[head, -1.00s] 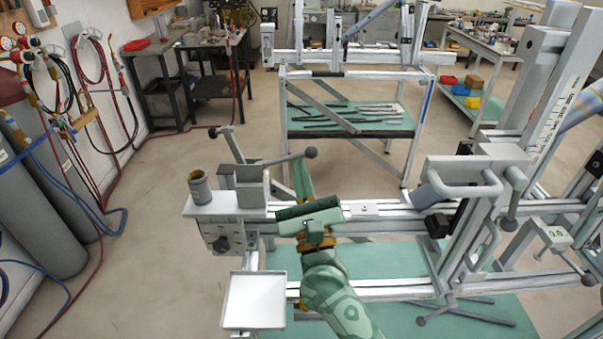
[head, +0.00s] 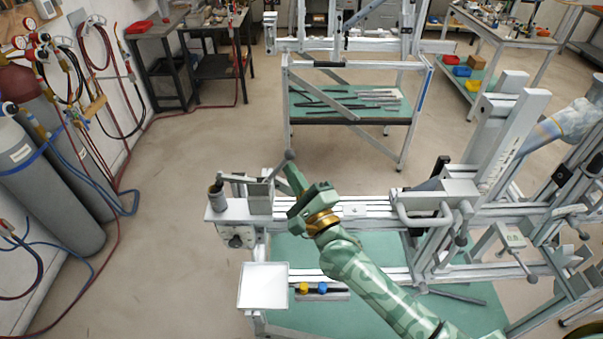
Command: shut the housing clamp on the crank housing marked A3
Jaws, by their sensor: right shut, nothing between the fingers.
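The frame jig's left end carries a grey clamp block (head: 260,199), with an open brown-lined cylinder (head: 216,196) beside it. A short bar (head: 231,179) lies low over the block's left side. A lever with a dark ball knob (head: 290,155) slants up to the right from it. No A3 mark is legible, so I cannot tell for sure which part is the crank housing. My right gripper (head: 292,173) is shut and empty, just right of the block, its tips close below the ball knob. Whether they touch is unclear. My left gripper is out of view.
A white tray (head: 263,287) hangs at the jig's front left, next to yellow and blue knobs (head: 312,288). Uprights and a handled clamp (head: 437,198) crowd the jig's right. Gas bottles (head: 50,190) stand at left. The floor between is clear.

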